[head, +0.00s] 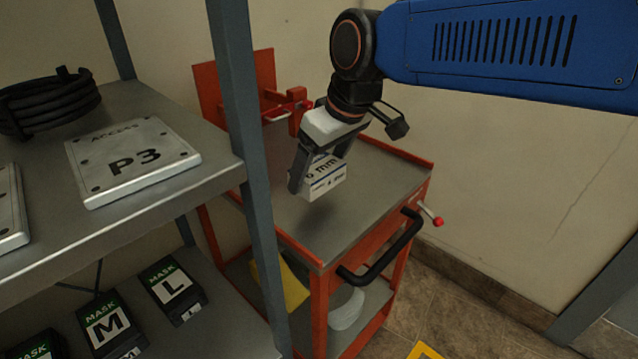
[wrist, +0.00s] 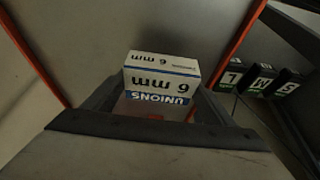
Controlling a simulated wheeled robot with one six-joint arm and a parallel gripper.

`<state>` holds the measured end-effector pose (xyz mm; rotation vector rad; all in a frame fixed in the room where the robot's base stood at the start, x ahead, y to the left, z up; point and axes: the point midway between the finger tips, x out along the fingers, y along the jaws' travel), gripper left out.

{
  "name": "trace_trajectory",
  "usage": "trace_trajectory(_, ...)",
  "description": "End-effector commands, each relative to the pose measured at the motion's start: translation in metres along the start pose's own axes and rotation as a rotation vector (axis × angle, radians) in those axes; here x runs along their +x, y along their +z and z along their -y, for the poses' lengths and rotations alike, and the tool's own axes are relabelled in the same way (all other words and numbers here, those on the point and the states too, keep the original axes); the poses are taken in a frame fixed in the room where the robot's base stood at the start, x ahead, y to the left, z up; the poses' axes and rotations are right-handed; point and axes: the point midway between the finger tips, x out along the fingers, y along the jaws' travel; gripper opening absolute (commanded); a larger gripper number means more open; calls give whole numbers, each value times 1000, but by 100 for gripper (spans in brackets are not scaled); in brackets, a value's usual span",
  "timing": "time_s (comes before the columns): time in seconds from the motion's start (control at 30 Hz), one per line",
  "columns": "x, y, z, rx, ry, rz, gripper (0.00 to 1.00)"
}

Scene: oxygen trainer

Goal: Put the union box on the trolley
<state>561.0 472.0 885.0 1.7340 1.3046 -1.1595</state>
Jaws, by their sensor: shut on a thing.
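The union box (head: 325,178) is a small white carton with a blue band, marked "6 mm". In the wrist view the union box (wrist: 160,80) reads "UNIONS 6 mm". My gripper (head: 318,178) is shut on it and points down over the trolley. The trolley (head: 372,172) is orange-red with a grey top, and the box is over that top. The box looks a little above the surface, with a faint shadow below; the exact gap is hard to tell.
A grey shelf rack (head: 225,172) stands at the left, its post close to the trolley. A red bracket (head: 290,108) rises at the trolley's back. Much of the trolley top is clear.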

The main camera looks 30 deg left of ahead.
Motion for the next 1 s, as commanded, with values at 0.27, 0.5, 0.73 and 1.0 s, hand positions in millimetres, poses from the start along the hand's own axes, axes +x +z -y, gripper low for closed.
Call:
trace_trajectory(0.27,19,8,0,1,0,1,48)
trace_trajectory(0.5,41,17,0,1,0,0,48)
trace_trajectory(0.73,41,17,0,1,1,-1,48)
trace_trajectory(1.0,44,18,0,1,0,0,97)
